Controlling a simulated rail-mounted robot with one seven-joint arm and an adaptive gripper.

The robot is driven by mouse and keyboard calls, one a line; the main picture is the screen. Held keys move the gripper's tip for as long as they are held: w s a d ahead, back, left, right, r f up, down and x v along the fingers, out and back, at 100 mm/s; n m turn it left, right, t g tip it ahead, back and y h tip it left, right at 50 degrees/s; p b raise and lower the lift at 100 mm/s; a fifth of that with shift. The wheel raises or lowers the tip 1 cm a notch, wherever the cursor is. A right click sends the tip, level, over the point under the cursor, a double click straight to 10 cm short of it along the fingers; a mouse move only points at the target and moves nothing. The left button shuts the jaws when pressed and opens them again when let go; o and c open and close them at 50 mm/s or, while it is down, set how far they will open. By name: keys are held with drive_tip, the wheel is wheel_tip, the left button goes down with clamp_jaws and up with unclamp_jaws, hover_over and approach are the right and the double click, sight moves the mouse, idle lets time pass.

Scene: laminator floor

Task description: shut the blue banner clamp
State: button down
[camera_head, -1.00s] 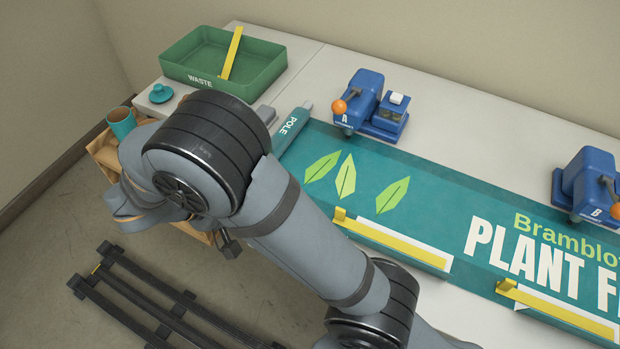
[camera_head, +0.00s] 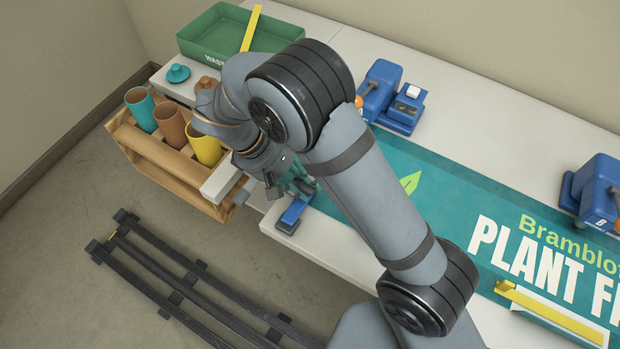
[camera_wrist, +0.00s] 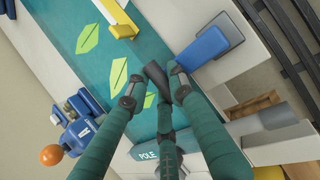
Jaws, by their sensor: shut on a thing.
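The blue banner clamp (camera_head: 292,213) sits at the front left edge of the banner table in the head view. In the wrist view its blue body (camera_wrist: 205,47) lies to the right of my fingers, with a grey plate beside it. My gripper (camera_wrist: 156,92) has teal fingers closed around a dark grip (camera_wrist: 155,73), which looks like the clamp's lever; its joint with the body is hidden. In the head view my gripper (camera_head: 297,184) is just behind the clamp, partly hidden by my arm. I cannot tell the lever's exact angle.
The teal banner (camera_head: 455,200) covers the table, with blue machines A (camera_head: 380,88) and B (camera_head: 596,188) behind it. A wooden carrier with cups (camera_head: 165,160) stands left, near the green waste tray (camera_head: 215,50). A black rack (camera_head: 170,285) lies on the floor.

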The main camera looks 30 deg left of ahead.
drive_tip(key=shift+w+f, duration=0.1)
idle(0.3)
drive_tip(key=c, duration=1.5)
unclamp_jaws()
drive_tip(key=v, duration=1.2)
drive_tip(key=shift+a, duration=0.1)
drive_tip(key=x, duration=1.2)
